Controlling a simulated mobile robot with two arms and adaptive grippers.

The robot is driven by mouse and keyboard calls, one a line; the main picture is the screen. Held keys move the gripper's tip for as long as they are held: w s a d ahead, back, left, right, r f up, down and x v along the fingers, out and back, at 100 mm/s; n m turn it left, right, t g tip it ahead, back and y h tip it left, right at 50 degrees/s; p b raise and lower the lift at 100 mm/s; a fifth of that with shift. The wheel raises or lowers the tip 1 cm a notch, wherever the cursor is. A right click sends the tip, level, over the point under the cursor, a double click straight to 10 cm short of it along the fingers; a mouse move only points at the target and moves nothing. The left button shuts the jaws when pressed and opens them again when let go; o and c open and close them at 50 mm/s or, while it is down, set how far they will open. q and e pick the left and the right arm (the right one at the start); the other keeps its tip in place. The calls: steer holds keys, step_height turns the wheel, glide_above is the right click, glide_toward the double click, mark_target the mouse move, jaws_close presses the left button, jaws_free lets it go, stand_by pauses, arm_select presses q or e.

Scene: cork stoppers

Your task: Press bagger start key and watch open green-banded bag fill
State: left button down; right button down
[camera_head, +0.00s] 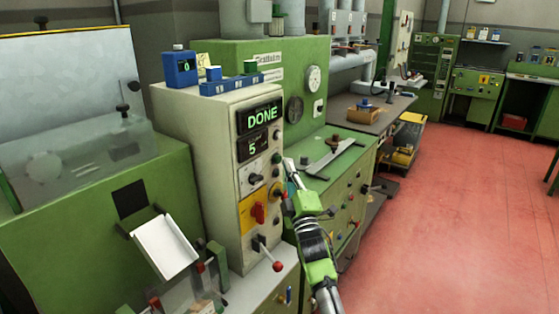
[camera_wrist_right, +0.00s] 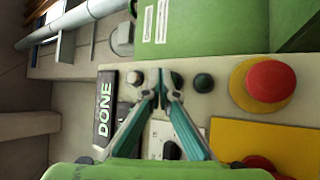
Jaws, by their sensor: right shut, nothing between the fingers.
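The pale bagger control cabinet (camera_head: 212,150) stands left of centre in the head view. Its upper display (camera_head: 262,117) glows green with DONE, and a smaller display below shows 5. My right gripper (camera_head: 290,172) is at the cabinet's right front edge. In the right wrist view my right gripper (camera_wrist_right: 166,92) is shut and empty, its tips over a dark round key on the panel. I cannot tell whether they touch it. A second dark key (camera_wrist_right: 204,82) lies right of the tips. I cannot make out a green-banded bag. My left gripper is out of view.
A red mushroom button (camera_wrist_right: 270,80) is close right of the tips in the wrist view. A red rotary switch (camera_head: 258,212) and a red-knobbed lever (camera_head: 277,265) are lower on the cabinet. A white chute (camera_head: 165,246) is at left. Red floor (camera_head: 440,220) is clear at right.

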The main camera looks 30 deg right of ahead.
steer(key=shift+s+d+r+p, duration=0.1)
steer(key=shift+s+d+p, duration=0.25)
steer(key=shift+s, duration=0.4)
steer(key=shift+s+d+f+p, duration=0.1)
steer(key=shift+s+d+p, duration=0.25)
steer(key=shift+s, duration=0.4)
steer(key=shift+s+d+r+p, duration=0.1)
steer(key=shift+s+d+p, duration=0.25)
steer(key=shift+s, duration=0.4)
steer(key=shift+a, duration=0.1)
